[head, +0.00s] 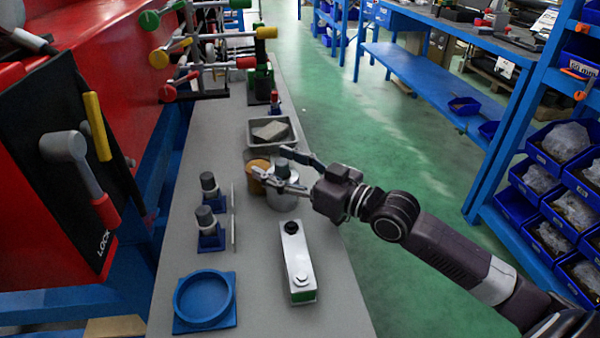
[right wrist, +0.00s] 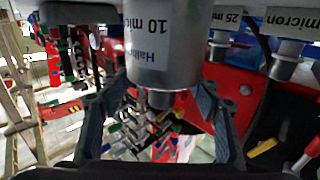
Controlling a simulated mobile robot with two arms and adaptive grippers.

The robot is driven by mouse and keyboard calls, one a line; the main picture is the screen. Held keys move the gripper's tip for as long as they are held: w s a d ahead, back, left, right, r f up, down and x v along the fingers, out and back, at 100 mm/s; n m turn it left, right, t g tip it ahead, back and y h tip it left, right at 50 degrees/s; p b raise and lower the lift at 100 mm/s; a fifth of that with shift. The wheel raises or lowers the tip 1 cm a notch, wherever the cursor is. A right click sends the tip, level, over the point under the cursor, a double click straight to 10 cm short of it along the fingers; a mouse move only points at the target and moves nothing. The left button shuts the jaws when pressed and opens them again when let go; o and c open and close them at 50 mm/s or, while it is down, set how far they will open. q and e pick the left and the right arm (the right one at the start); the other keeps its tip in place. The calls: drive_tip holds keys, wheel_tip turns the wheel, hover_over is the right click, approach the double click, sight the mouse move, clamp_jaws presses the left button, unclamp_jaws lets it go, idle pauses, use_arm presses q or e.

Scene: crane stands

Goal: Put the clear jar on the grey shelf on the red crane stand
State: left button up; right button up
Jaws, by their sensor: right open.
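A silver-grey canister (head: 283,199) with a dark grey top stands on the long grey shelf (head: 262,290) in the head view. Upside-down lettering, "10 mic…", shows on it in the right wrist view (right wrist: 165,50). I cannot tell whether it is the clear jar; no plainly see-through jar shows on the shelf. My right gripper (head: 270,163) is open, its fingers on either side of the canister's upper part; contact cannot be told. In the right wrist view my gripper's fingers (right wrist: 152,100) are spread. A large red structure (head: 75,75) stands left of the shelf. My left gripper is out of view.
An orange-brown jar (head: 258,177) stands close beside the canister. A grey tray (head: 250,134), a white box (head: 297,262), two small dark-capped bottles and a blue round holder (head: 204,300) are on the shelf. Coloured-knob levers (head: 172,50) stick out at the far left.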

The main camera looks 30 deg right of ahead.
sight(288, 169)
drive_tip(key=v, duration=0.4)
drive_tip(key=shift+s+d, duration=0.15)
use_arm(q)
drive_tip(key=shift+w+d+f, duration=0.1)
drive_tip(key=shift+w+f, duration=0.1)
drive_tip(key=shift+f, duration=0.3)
use_arm(e)
drive_tip(key=shift+v, duration=1.05)
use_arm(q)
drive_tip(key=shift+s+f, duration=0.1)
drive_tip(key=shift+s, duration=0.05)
